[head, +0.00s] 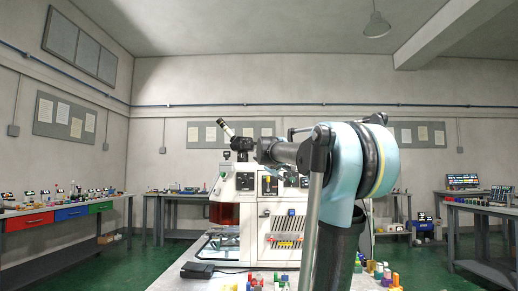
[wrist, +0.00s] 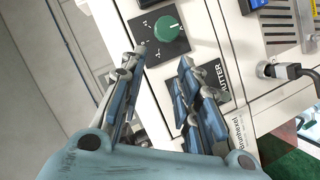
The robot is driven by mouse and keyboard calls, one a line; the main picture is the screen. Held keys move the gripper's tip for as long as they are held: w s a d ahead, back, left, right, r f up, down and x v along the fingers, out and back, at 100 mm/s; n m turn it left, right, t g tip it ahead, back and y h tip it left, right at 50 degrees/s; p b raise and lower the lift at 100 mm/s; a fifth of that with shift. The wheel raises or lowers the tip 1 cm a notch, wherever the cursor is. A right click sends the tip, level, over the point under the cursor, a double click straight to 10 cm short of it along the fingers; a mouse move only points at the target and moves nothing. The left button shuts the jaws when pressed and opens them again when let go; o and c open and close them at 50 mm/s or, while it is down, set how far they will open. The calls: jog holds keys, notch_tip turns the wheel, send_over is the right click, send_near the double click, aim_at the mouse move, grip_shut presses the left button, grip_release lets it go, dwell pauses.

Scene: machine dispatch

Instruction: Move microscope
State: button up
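A white machine (head: 247,225) with black control panels and an orange window stands on the bench in the head view. An angled white-and-black tube (head: 228,130), which looks like the microscope's eyepiece, rises from its top left. In the wrist view a green round knob (wrist: 167,27) sits on a black square panel of the machine. A black label (wrist: 213,80) reading in part "ITTER" lies below it. My gripper (wrist: 160,65) is open and empty, its fingers pointing at the panel just below the knob. In the head view my arm hides the machine's right side, and I cannot make out the gripper's fingers.
A black cable plug (wrist: 285,71) sticks out at the right of the wrist view. A black pedal-like box (head: 198,270) and several small coloured parts (head: 265,283) lie on the bench's front. A side table (head: 62,227) with coloured drawers stands left. Green floor is clear between.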

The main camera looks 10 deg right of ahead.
jog(key=w+a+r+n+t+y, duration=0.2)
jog(key=w+a+r+n, duration=0.2)
jog(key=w+r, duration=0.45)
jog(key=w+a+r+n+t+y, duration=0.25)
jog(key=w+a+r+n, duration=0.2)
jog(key=w+r, duration=0.4)
jog(key=shift+m+h, duration=0.25)
jog(key=shift+w+d+r, duration=0.1)
jog(key=shift+w+d, duration=0.35)
jog(key=shift+w, duration=2.3)
jog(key=shift+w+d+f, duration=0.1)
jog(key=shift+w+d, duration=0.4)
jog(key=shift+w, duration=2.2)
jog(key=shift+w+d+r, duration=0.1)
jog(key=shift+w+d, duration=0.35)
jog(key=shift+w, duration=2.3)
grip_shut()
